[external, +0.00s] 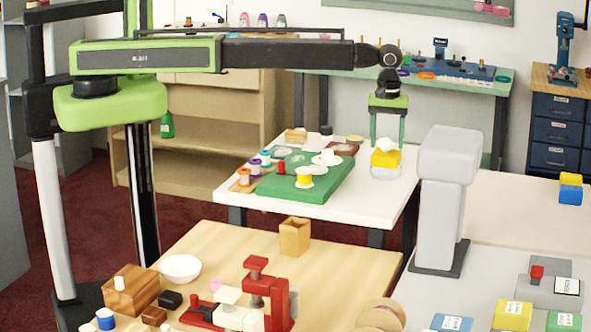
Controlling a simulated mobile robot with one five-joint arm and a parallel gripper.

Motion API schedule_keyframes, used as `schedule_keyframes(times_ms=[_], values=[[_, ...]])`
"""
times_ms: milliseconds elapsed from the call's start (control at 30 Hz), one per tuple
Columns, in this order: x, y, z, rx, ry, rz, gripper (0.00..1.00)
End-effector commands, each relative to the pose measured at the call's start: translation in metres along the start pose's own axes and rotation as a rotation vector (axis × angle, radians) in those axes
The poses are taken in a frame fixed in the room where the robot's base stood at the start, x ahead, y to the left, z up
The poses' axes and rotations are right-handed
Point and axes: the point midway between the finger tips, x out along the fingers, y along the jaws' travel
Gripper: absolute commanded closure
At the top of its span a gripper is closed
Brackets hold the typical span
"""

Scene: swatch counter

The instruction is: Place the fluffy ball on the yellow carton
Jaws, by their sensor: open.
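A white fluffy ball (387,145) appears to rest on top of the yellow carton (385,159), near the right side of the white table. The carton has a white lower part. The ball shows between and slightly below the fingers. I cannot tell whether either finger touches the ball or carton.
A green board (330,184) with a cup, dishes and spools lies left of the carton on the white table (345,213). A grey post-like device (440,205) stands to the right. The table front is clear.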

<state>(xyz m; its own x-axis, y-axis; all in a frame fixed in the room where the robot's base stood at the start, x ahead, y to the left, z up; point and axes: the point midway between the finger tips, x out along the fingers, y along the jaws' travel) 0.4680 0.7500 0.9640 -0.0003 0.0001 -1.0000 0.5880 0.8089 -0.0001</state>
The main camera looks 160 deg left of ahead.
Motion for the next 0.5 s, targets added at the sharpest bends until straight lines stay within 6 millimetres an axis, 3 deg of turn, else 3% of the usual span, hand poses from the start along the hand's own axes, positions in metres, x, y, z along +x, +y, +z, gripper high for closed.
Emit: schedule_keyframes(times_ms=[500], values=[[-0.106, 0.000, 0.000, 0.000, 0.000, 0.000, 0.39]])
